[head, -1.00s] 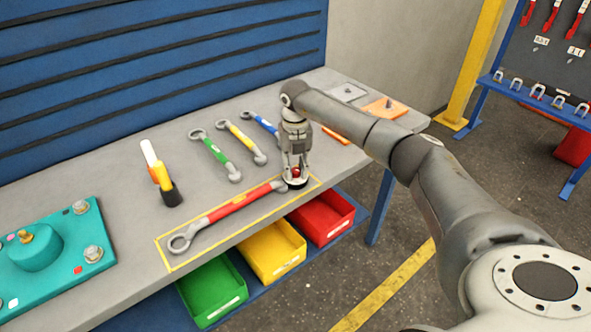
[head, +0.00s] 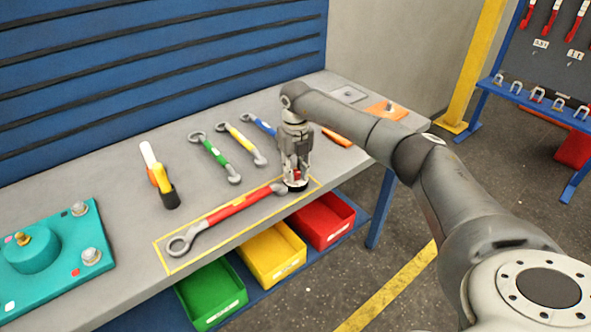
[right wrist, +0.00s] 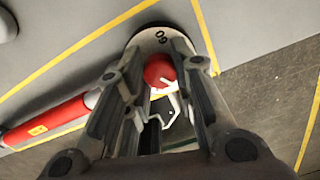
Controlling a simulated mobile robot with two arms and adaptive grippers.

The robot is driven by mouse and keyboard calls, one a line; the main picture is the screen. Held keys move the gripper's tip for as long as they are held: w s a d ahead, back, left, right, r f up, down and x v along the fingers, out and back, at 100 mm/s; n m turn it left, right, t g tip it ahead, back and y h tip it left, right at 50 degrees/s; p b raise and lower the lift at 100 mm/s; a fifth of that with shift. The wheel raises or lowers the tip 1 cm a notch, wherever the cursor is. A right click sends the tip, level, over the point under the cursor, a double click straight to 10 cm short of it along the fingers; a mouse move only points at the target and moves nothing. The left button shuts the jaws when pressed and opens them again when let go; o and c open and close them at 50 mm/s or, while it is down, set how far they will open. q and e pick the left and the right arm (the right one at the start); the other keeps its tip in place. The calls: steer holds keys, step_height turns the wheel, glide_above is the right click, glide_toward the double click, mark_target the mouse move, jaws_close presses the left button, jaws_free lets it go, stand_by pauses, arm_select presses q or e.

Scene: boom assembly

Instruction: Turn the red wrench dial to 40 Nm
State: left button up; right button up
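The red wrench (head: 238,206) lies inside the yellow outline on the bench, its ring end at the left and its round dial end at the right. In the right wrist view, its red handle (right wrist: 48,122) is at the left. The red dial knob (right wrist: 160,70) sits on a pale round face, where the number 60 shows upside down. My right gripper (head: 296,178) points down over the dial end. Its fingers (right wrist: 158,75) stand on both sides of the knob, and look apart from it; contact is not clear. My left gripper is not in view.
Green (head: 215,160), yellow (head: 242,145) and blue (head: 262,126) wrenches lie behind. Green, yellow and red bins hang below the front edge.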

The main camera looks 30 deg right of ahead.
mark_target(296, 172)
steer(key=o, duration=0.5)
steer(key=shift+r, duration=0.1)
step_height(296, 172, up, 12)
steer(key=shift+f, duration=0.1)
stand_by(0.6)
